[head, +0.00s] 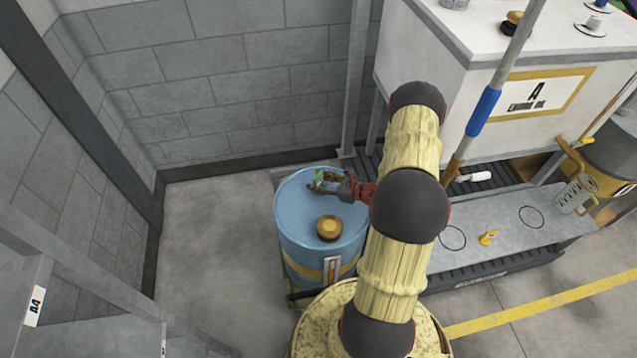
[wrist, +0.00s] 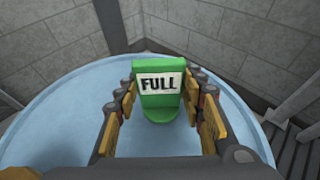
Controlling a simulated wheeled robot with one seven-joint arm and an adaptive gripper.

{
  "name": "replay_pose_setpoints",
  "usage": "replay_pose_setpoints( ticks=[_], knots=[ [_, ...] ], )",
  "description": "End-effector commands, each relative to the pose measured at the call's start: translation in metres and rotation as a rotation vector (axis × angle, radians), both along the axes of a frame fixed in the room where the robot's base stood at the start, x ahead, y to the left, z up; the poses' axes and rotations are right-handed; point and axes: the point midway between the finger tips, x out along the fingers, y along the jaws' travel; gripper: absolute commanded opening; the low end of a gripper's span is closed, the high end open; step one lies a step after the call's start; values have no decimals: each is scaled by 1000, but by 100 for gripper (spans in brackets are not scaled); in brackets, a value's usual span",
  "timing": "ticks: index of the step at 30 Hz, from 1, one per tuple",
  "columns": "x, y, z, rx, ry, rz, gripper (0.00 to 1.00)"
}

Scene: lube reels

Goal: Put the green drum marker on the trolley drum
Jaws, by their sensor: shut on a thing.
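The green drum marker (wrist: 158,95), with a white label reading FULL, stands upright between the fingers of my gripper (wrist: 162,108) in the wrist view. In the head view the marker (head: 319,178) is a small green patch at my gripper (head: 325,183). My gripper is shut on the marker. The blue drum (head: 291,215) is below, and its blue top (wrist: 75,120) fills much of the wrist view. The marker is over the far part of this top. I cannot tell whether its base touches the drum top.
A brass-coloured cap (head: 329,228) sits on the drum top near its front. A white tank (head: 420,45) with an A label stands at the right, above a grey bench (head: 510,225). A block wall (head: 220,80) is behind. Open floor (head: 205,240) lies left of the drum.

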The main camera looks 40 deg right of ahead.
Motion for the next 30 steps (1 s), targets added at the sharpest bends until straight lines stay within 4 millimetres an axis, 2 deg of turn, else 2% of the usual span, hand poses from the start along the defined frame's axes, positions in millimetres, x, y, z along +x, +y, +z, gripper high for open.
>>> replay_pose_setpoints(
  ticks=[6, 7, 15, 27, 30],
  knots=[
    [0, 0, -4, 0, 0, 0, 18],
    [0, 0, -3, 0, 0, 0, 41],
    [0, 0, -2, 1, 0, 0, 56],
    [0, 0, 2, 1, 0, 0, 58],
    [-13, -4, 7, 1, 0, -5, 58]
  ],
)
